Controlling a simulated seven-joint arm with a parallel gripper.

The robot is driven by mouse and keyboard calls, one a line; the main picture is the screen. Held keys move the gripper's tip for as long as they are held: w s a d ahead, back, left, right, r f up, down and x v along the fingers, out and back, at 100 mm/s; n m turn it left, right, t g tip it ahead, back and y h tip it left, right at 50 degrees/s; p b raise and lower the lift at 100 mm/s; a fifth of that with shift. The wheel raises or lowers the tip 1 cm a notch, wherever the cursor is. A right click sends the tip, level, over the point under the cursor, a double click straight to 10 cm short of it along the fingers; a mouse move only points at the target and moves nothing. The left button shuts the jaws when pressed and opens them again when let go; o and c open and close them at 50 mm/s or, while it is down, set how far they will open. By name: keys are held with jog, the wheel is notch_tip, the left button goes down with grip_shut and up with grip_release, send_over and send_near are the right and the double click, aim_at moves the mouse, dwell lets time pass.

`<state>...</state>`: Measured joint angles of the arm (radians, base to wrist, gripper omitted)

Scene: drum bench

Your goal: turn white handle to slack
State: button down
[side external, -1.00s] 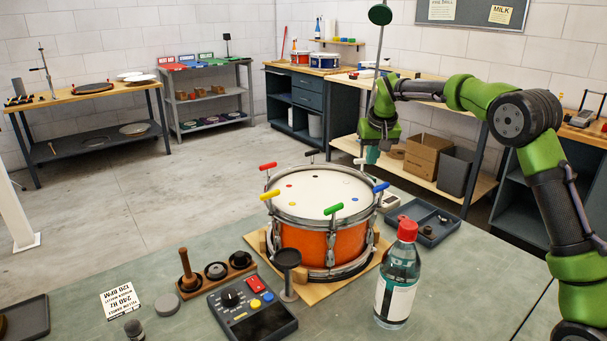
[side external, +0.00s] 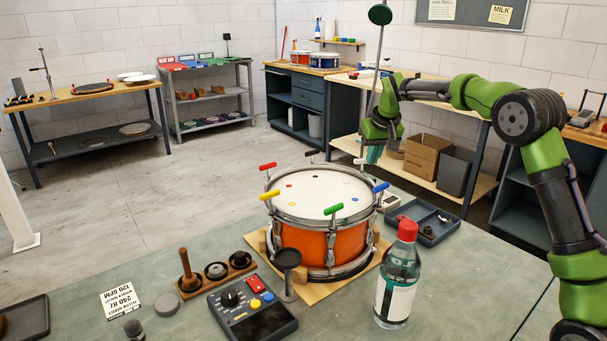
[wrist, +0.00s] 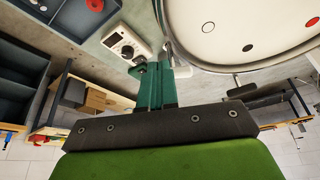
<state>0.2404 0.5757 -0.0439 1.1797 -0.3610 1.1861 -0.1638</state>
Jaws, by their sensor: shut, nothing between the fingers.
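The orange drum (side external: 303,246) stands upright on a wooden base. Coloured T-handles ring its rim: red (side external: 268,166), yellow (side external: 270,195), green (side external: 334,209), blue (side external: 381,187) and black (side external: 311,154). A small pale piece at the far right rim, next to my fingers, looks like the white handle (side external: 361,161); a pale end also shows beside the fingers in the wrist view (wrist: 183,72). My gripper (side external: 373,156) points down there, its teal fingers shut and empty. Whether they touch the handle I cannot tell.
A clear bottle with a red cap (side external: 397,280) stands in front of the drum at right. A control box (side external: 252,310) and black stand (side external: 287,262) are at front left.

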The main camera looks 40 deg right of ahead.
jog(key=shift+d+n, duration=0.2)
jog(key=shift+n, duration=0.4)
jog(key=shift+w+d+f+n+y, duration=0.15)
jog(key=shift+d+n+y, duration=0.25)
jog(key=shift+n, duration=0.75)
jog(key=shift+w+d+r+n+y, duration=0.1)
jog(key=shift+w+d+n+y, duration=0.1)
jog(key=shift+n+y, duration=0.65)
jog(key=shift+w+d+f+n+y, duration=0.1)
jog(key=shift+d+n+y, duration=0.2)
jog(key=shift+n, duration=1.1)
jog(key=shift+w+d+n+y, duration=0.15)
jog(key=shift+n+y, duration=0.1)
jog(key=shift+n, duration=0.45)
jog(key=shift+w+d+n+y, duration=0.1)
jog(key=shift+n+y, duration=0.1)
jog(key=shift+n, duration=0.5)
jog(key=shift+w+d, duration=0.3)
jog(key=shift+w, duration=0.05)
jog(key=shift+a, duration=0.2)
